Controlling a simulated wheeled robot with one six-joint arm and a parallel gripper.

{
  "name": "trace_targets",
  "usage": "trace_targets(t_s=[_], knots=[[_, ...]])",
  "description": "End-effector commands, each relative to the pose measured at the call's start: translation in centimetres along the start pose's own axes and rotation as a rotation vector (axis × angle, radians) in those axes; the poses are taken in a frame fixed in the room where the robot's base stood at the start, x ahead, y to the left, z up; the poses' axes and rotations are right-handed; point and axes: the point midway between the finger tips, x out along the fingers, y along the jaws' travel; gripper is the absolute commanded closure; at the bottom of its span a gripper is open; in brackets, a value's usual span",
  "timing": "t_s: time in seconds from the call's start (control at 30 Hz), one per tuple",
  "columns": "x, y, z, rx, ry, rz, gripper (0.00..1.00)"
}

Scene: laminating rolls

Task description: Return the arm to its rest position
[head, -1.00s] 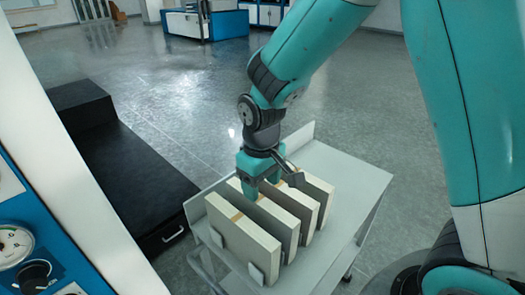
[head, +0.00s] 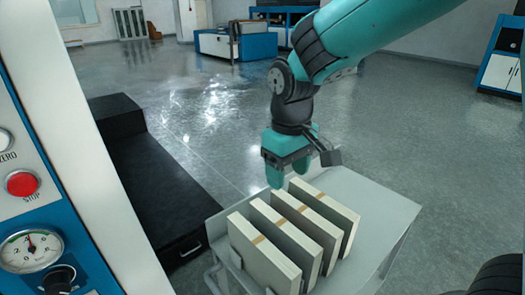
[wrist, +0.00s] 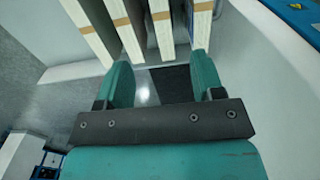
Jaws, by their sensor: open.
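My gripper (head: 287,172) is open and empty, pointing down above the cart in the head view. In the wrist view its two teal fingers (wrist: 162,82) stand apart with nothing between them but a view of the floor. Several cream board-like blocks (head: 262,250) stand upright in a row on the grey cart (head: 378,205), just below the fingertips. They also show at the top of the wrist view (wrist: 127,25). My arm is bent over the cart from the upper right.
A machine panel with a gauge (head: 31,250) and a red stop button (head: 21,183) stands close at the left. A low black box (head: 140,165) lies beside the cart. Blue and white machines (head: 236,45) stand far back.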

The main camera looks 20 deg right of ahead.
Motion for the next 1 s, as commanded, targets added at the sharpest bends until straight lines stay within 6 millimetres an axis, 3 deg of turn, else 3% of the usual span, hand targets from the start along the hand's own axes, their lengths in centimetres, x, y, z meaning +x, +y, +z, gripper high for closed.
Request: trace_targets(t_s=[0.17,0.27,0.4,0.6,0.73,1.0], knots=[[-0.6,-0.7,0.9,-0.014,0.014,-0.018,0.38],[-1.9,-2.6,3.4,-0.055,0.053,-0.074,0.38],[-3.5,-6.5,8.5,-0.134,0.116,-0.185,0.38],[-4.3,-10.4,13.9,-0.210,0.170,-0.299,0.38],[-4.3,-11.0,14.9,-0.223,0.176,-0.321,0.38],[-4.3,-11.0,14.8,-0.223,0.176,-0.321,0.38]])
